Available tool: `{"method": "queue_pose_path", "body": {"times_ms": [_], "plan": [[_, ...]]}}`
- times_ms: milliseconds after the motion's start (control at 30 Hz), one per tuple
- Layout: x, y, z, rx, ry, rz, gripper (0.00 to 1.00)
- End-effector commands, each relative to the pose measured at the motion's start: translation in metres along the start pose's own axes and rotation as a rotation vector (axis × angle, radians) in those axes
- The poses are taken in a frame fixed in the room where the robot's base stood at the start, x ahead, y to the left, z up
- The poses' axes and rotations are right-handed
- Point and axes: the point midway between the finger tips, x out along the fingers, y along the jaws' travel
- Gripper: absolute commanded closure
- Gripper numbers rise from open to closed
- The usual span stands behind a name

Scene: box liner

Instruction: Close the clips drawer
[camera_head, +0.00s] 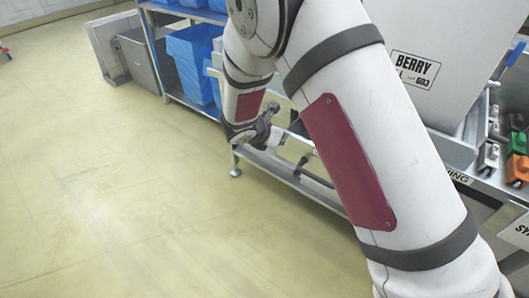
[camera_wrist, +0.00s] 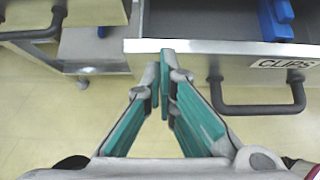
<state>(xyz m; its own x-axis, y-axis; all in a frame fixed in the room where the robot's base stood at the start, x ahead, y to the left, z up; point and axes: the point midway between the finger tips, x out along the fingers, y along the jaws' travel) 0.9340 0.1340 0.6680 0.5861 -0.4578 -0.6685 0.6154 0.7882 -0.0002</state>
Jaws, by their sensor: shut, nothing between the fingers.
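The clips drawer (camera_wrist: 230,47) is pulled open in the wrist view, with its CLIPS label (camera_wrist: 285,63) on the front at right. Its dark interior shows, with blue clips (camera_wrist: 275,20) inside at the upper right. Its dark bar handle (camera_wrist: 258,108) hangs at the front, right of my fingers. My gripper (camera_wrist: 165,58) has teal finger pads and is shut and empty. Its tips overlap the left part of the drawer's front edge; I cannot tell whether they touch it. In the head view my arm hides much of the bench, and I cannot make out the clips drawer clearly.
Another handle (camera_wrist: 35,28) is at the upper left in the wrist view. In the head view, blue bins (camera_head: 195,62) stand on a rack at the back, a grey bin (camera_head: 138,58) left of them. Green and orange parts (camera_head: 517,160) lie at right. The floor at left is clear.

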Motion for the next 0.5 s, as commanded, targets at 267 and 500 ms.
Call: {"method": "queue_pose_path", "body": {"times_ms": [267,500], "plan": [[0.040,0.000,0.035,0.001,0.001,-0.001,1.00],[0.056,0.001,0.050,0.000,0.001,0.001,1.00]]}}
